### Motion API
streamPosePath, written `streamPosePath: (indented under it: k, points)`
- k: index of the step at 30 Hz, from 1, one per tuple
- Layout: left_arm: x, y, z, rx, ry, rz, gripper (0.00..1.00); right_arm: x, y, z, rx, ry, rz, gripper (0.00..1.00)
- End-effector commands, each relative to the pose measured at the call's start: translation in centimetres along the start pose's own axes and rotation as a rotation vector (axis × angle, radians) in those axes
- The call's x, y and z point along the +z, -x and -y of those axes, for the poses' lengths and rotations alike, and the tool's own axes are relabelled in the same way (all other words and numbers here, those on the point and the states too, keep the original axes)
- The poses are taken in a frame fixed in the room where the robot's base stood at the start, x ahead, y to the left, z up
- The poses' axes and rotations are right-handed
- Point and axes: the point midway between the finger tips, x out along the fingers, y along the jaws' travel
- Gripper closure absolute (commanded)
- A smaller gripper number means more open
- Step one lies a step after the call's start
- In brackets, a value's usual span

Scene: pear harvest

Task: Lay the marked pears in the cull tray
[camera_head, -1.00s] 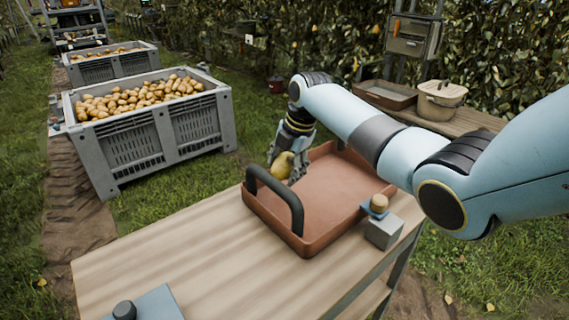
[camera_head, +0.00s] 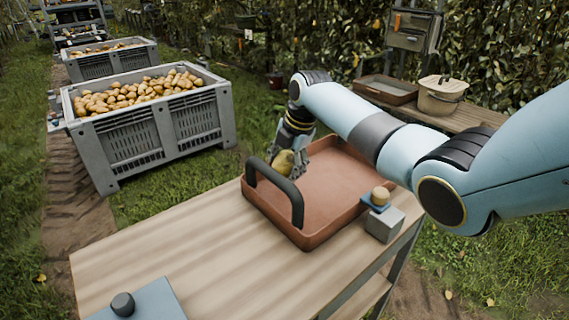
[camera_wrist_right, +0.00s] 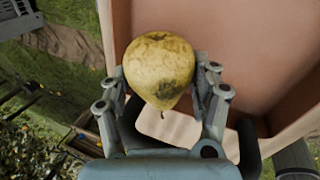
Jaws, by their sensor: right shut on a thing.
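My right gripper (camera_head: 292,165) is shut on a yellow pear (camera_head: 284,162) with dark blotches. In the right wrist view the pear (camera_wrist_right: 159,68) sits between the two fingers of the right gripper (camera_wrist_right: 162,90). The gripper and pear are at the left end of a terracotta-coloured tray (camera_head: 325,190) with a dark handle, on the wooden table. The visible tray floor is empty. Whether the pear touches the tray cannot be told. My left gripper is not in view.
A grey bin (camera_head: 140,135) full of pears stands at the left, with another bin (camera_head: 110,62) behind it. A grey block with a round knob (camera_head: 382,215) is by the tray's right corner. The table's front left (camera_head: 190,250) is mostly clear.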

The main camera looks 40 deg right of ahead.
Motion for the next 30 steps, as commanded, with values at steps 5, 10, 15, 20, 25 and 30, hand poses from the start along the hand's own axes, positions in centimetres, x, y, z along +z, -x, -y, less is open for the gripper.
streamPosePath:
  k: [5, 10, 15, 20, 25, 30]
  points:
    - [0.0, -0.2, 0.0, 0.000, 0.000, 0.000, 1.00, 0.0, -0.3, 0.1, 0.001, 0.000, 0.000, 0.77]
    - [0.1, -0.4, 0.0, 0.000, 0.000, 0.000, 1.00, 0.0, -0.5, 0.1, 0.001, 0.000, 0.000, 0.77]
    - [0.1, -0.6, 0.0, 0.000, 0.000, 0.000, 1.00, 0.0, -0.8, 0.2, 0.001, 0.000, 0.000, 0.77]
    - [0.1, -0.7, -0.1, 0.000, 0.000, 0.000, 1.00, 0.0, -1.0, 0.3, 0.001, 0.000, 0.000, 0.77]
    - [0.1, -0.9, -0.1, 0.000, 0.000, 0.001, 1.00, 0.0, -1.2, 0.3, 0.001, 0.000, 0.000, 0.77]
    - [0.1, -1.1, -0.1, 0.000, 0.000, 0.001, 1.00, 0.0, -1.5, 0.4, 0.001, 0.000, 0.000, 0.77]
